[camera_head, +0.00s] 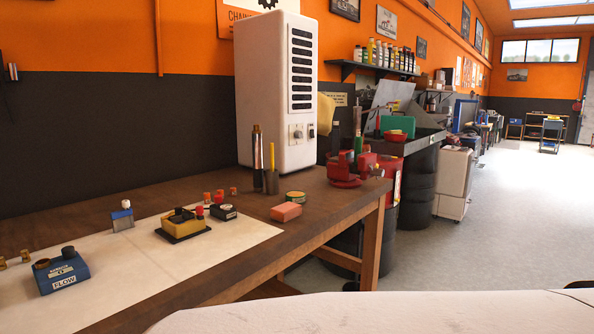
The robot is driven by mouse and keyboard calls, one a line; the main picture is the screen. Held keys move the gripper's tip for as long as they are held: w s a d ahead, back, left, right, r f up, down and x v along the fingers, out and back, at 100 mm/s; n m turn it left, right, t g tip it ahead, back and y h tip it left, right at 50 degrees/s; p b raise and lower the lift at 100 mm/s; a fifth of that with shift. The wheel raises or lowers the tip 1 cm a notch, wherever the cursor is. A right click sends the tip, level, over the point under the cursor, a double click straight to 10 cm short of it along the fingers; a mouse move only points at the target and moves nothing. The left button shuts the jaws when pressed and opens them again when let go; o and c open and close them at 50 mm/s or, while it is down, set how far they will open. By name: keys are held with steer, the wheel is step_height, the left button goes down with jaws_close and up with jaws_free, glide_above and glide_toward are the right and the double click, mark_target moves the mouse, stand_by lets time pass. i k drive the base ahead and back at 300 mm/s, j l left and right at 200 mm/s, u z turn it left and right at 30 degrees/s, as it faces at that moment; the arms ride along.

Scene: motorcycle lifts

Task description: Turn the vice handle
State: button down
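A red vice (345,172) sits on the far right corner of the wooden workbench (330,206). Its jaws and body are small in the head view. A small greyish part shows at its right end, near the bench edge; I cannot tell whether this is the handle or how the handle is turned. My gripper is not in view, so its distance from the vice and its opening do not show.
Left of the vice are an orange block (286,212), a round tin (295,196), a dark cylinder (257,160) and a tall white cabinet (262,90). A yellow-black device (183,222) and blue FLOW box (62,275) lie nearer. Grey floor (505,235) is clear to the right.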

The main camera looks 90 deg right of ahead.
mark_target(379, 173)
steer(key=z, duration=3.1)
steer(key=i+l+z, duration=0.1)
steer(key=i+l, duration=0.4)
steer(key=i+l+z, duration=0.15)
steer(key=i+l, duration=0.3)
steer(key=i, duration=0.2)
steer(key=i+l+z, duration=0.1)
steer(key=i+l, duration=0.25)
steer(key=i, duration=0.2)
